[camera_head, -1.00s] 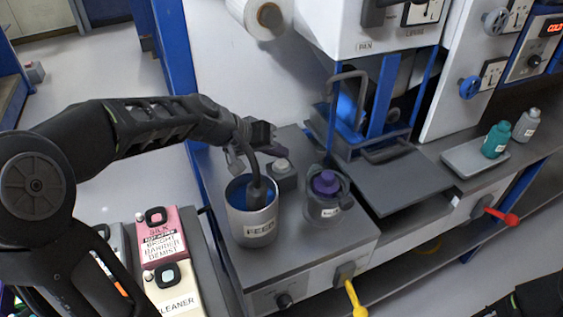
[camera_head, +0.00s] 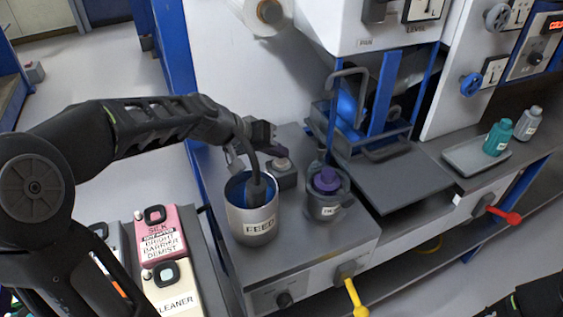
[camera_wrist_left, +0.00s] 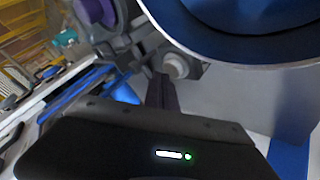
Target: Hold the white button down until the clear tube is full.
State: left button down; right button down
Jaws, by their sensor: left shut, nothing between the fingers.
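The white button (camera_head: 281,163) sits on a small grey box (camera_head: 285,179) behind the FEED pot. It also shows as a pale round knob in the left wrist view (camera_wrist_left: 176,66). My left gripper (camera_head: 270,153) is shut and empty, with its fingertips beside or on the button; I cannot tell whether they touch it. In the left wrist view the shut dark fingers (camera_wrist_left: 161,91) point at the button's base. I cannot make out a clear tube or its level. My right gripper is not in view; only a dark part, likely of my right arm, shows at the lower right.
The metal FEED pot (camera_head: 252,221) with a dark hose stands close to my left gripper. A purple-capped jar (camera_head: 326,205) stands to its right. A blue frame (camera_head: 384,93), flat grey plate (camera_head: 412,182), yellow lever (camera_head: 355,298) and red lever (camera_head: 503,217) are further right.

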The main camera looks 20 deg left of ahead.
aim_at(278, 162)
pick_arm(q)
jog(key=shift+f+b, duration=0.6)
dwell(0.8)
dwell(2.4)
jog(key=shift+r+p, duration=0.6)
jog(key=shift+r, duration=0.35)
jog(key=shift+r+p, duration=1.75)
jog(key=shift+r, duration=0.75)
